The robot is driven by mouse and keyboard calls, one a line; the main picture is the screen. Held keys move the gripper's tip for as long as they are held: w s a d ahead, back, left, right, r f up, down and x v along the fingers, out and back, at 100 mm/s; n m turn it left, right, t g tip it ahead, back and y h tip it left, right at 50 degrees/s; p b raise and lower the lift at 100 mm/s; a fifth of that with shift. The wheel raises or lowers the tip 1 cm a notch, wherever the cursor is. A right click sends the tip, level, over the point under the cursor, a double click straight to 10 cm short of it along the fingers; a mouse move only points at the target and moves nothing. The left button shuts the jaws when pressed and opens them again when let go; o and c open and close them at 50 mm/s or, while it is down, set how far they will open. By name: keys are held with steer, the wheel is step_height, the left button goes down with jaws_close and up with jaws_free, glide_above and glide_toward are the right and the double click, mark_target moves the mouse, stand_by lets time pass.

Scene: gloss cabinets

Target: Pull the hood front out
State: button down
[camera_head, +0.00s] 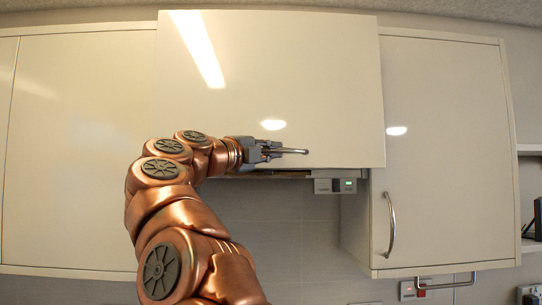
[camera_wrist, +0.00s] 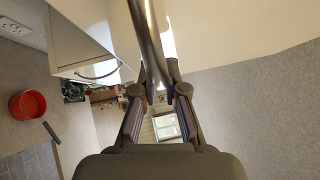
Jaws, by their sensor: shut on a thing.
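The hood front (camera_head: 300,75) is a glossy cream panel in the middle of the cabinet row. Its edges stand out from the doors on both sides. Its metal bar handle (camera_head: 294,151) is near the bottom edge. My gripper (camera_head: 272,150) is shut on this handle, reaching in from the left. In the wrist view, the handle (camera_wrist: 148,38) runs down from the top to between the fingertips of my gripper (camera_wrist: 159,76). The fingers partly hide the handle.
A cabinet door (camera_head: 445,130) with an upright handle (camera_head: 391,225) is at the right. Another cabinet door (camera_head: 75,140) is at the left. Shelves (camera_head: 531,200) stand at the far right. In the wrist view, a red round pot (camera_wrist: 27,104) is at the left.

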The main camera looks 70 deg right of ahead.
steer(key=shift+s+a, duration=0.25)
steer(key=shift+a, duration=0.35)
steer(key=c, duration=1.2)
jaws_free()
steer(key=v, duration=1.2)
